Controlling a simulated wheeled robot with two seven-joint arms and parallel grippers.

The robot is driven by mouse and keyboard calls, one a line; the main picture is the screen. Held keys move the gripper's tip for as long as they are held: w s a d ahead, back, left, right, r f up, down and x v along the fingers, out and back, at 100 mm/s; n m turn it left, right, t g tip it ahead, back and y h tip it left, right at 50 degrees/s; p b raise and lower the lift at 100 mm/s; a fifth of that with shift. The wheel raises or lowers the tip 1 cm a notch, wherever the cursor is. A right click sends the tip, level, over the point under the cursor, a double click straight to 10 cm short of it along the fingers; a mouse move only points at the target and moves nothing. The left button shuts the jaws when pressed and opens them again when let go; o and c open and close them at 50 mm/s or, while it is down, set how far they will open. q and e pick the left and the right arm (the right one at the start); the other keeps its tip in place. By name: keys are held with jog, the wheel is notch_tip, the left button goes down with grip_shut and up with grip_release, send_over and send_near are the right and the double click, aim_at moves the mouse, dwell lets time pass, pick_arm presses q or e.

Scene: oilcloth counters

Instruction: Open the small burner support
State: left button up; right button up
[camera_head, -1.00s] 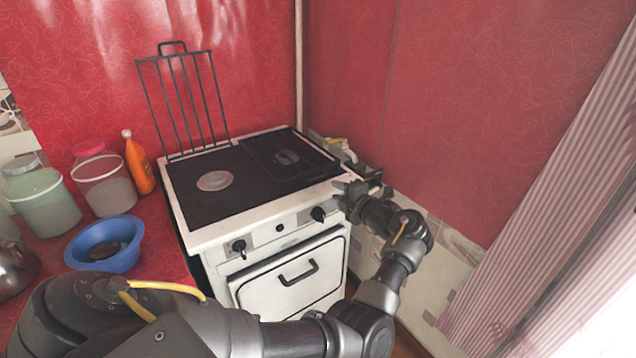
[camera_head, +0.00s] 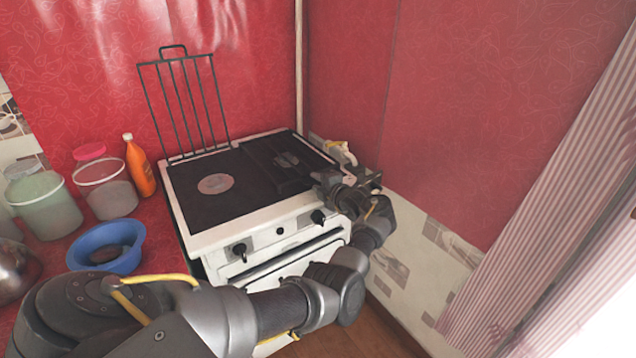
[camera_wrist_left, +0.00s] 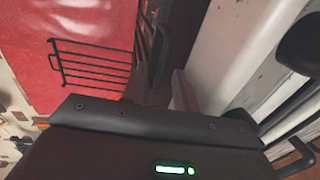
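The white stove (camera_head: 240,232) has a dark top with two burners. The small burner support (camera_head: 275,172) appears to lie flat over the right burner, dark against the dark top. A larger wire support (camera_head: 190,105) stands upright at the back left; it also shows in the left wrist view (camera_wrist_left: 95,62). My left gripper (camera_head: 328,182) is at the stove's front right corner, by the right edge of the small support. Its fingers are too small and dark to tell whether they are open or touch the support. My right gripper is not in view.
A pale fixture with a yellow part (camera_head: 338,148) is behind the stove's right side. A blue bowl (camera_head: 78,250), jars and an orange bottle (camera_head: 139,168) stand on the red counter at left.

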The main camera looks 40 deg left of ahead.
pick_arm(q)
jog(key=shift+a, duration=0.15)
jog(key=shift+c, duration=0.3)
grip_shut()
jog(key=shift+r, duration=0.1)
